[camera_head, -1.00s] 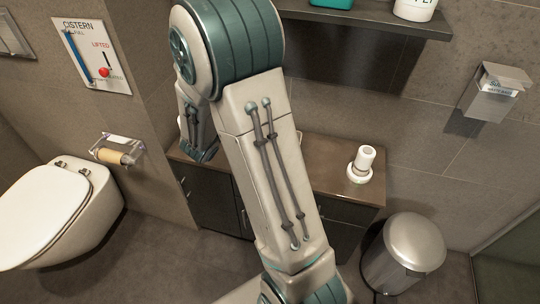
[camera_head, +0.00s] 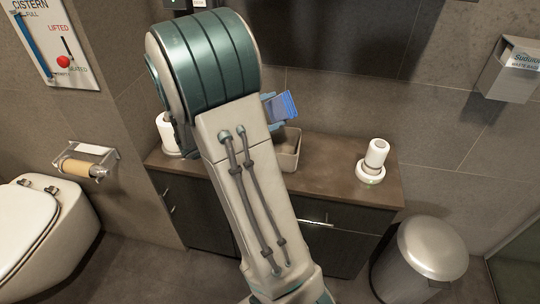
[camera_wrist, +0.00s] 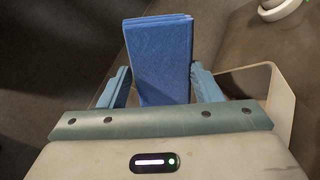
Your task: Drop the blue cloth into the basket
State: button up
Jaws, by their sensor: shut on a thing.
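The blue cloth (camera_head: 283,107) is a folded, flat block; it also shows in the wrist view (camera_wrist: 160,55), standing out between the fingers. My gripper (camera_wrist: 160,84) is shut on it, one pale blue finger at each side. The basket (camera_head: 289,155) is a beige open box on the vanity top, partly hidden behind my arm. In the wrist view a beige wall of the basket (camera_wrist: 282,105) shows at the right, beside and below my right finger. The cloth is held up above the counter near the basket; whether it is straight over the opening I cannot tell.
The brown vanity top (camera_head: 335,165) is clear between the basket and a white cylinder on a round base (camera_head: 375,160). A white roll (camera_head: 168,133) stands left of my arm. A metal bin (camera_head: 425,255) stands on the floor at right. A wall dispenser (camera_head: 512,70) hangs above.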

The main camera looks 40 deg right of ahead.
aim_at(276, 120)
notch_tip(276, 120, down, 3)
jog(key=shift+f+b, duration=0.2)
jog(key=shift+b, duration=0.85)
jog(key=shift+a, duration=0.1)
jog(key=o, duration=1)
jog(key=a+p, duration=0.1)
jog(key=a, duration=0.3)
jog(key=w+a+p, duration=0.1)
jog(key=a, duration=0.8)
jog(key=shift+w+a+p, duration=0.15)
jog(key=shift+a+p, duration=0.25)
